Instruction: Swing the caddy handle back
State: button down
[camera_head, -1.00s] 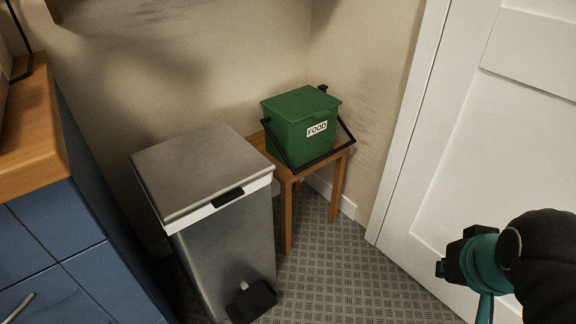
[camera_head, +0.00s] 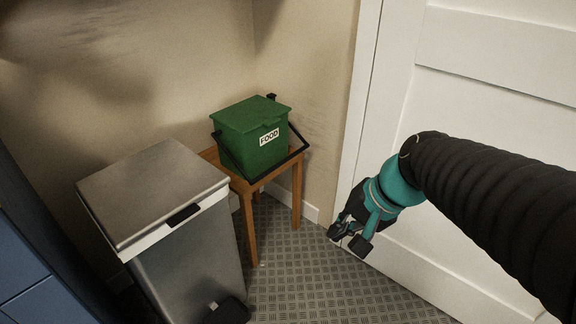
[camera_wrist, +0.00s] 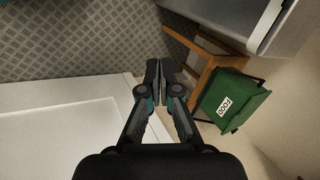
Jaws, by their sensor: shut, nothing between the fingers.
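A green caddy (camera_head: 251,141) with a white FOOD label stands upright, lid shut, on a small wooden stool. Its black handle (camera_head: 289,160) hangs down across the front of the caddy. The caddy also shows at the right of the wrist view (camera_wrist: 228,100), turned on its side in the picture. My gripper (camera_head: 344,242) is right of the stool and nearer, in front of the white door, clear of the caddy and handle. In the wrist view its fingers (camera_wrist: 159,68) are together, with nothing held.
The wooden stool (camera_head: 254,184) stands in the corner by the wall. A steel pedal bin (camera_head: 160,200) is close on its left. A white panelled door (camera_head: 480,80) is at the right. Blue cabinets (camera_head: 30,265) are at the far left. Patterned floor (camera_head: 300,285) is open in front.

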jog(key=w+a+f+m+g+y+b, duration=0.1)
jog(key=w+a+f+m+y, duration=0.3)
jog(key=w+a, duration=0.45)
jog(key=m+t+y+b, duration=0.4)
jog(key=m+t, duration=0.5)
jog(key=m, duration=0.8)
send_near(279, 172)
jog(key=p+v, duration=0.1)
jog(key=v, duration=0.2)
jog(key=shift+w+f+y, duration=0.15)
jog(key=shift+f+y, duration=0.25)
jog(key=shift+f, duration=0.05)
jog(key=x, duration=1)
jog(key=shift+a, duration=0.2)
jog(key=shift+s+d+r+p, duration=0.15)
jog(key=shift+d+r, duration=0.05)
jog(key=shift+r, duration=0.45)
jog(key=shift+s+d+r+p, duration=0.1)
jog(key=shift+d+r, duration=0.15)
jog(key=shift+r, duration=0.4)
jog(key=shift+s+d+r+p, duration=0.15)
jog(key=shift+d+r, duration=0.05)
jog(key=shift+r, duration=0.45)
